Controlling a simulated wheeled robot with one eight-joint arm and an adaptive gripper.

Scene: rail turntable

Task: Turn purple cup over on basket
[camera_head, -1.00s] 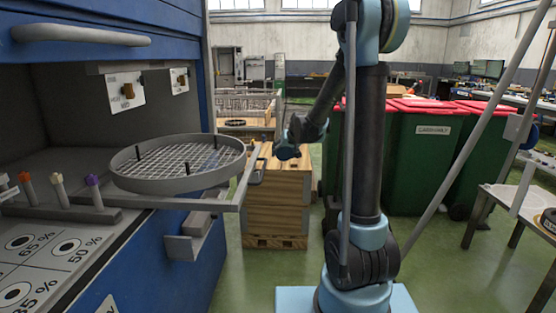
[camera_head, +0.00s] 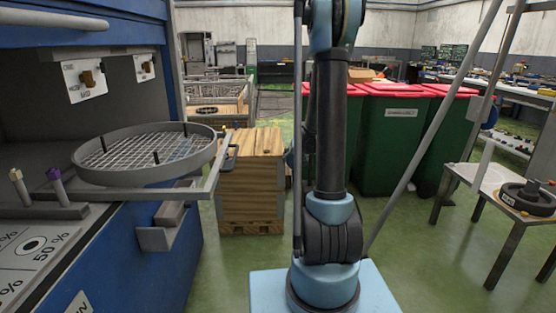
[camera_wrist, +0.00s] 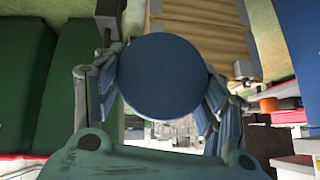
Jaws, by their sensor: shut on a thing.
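My gripper (camera_wrist: 160,76) is shut on a round, dark blue thing (camera_wrist: 162,78) in the wrist view. Its flat circular face fills the space between the fingers. I see no clearly purple cup, and cannot tell whether this is the cup or which way up it is. The round grey mesh basket (camera_head: 130,178) is at the left in the head view, on a bracket at the blue machine's front. A few dark pegs stand up from it, and no cup is on it. In the head view my gripper is largely hidden behind my arm, to the basket's right.
Small pegs, one purple-topped (camera_head: 56,180), stand left of the basket by the blue machine (camera_head: 140,265). A wooden crate (camera_head: 252,175) is behind the basket. Green bins (camera_head: 395,150) with red lids stand beyond my arm. A table (camera_head: 480,180) is at right. Green floor lies between.

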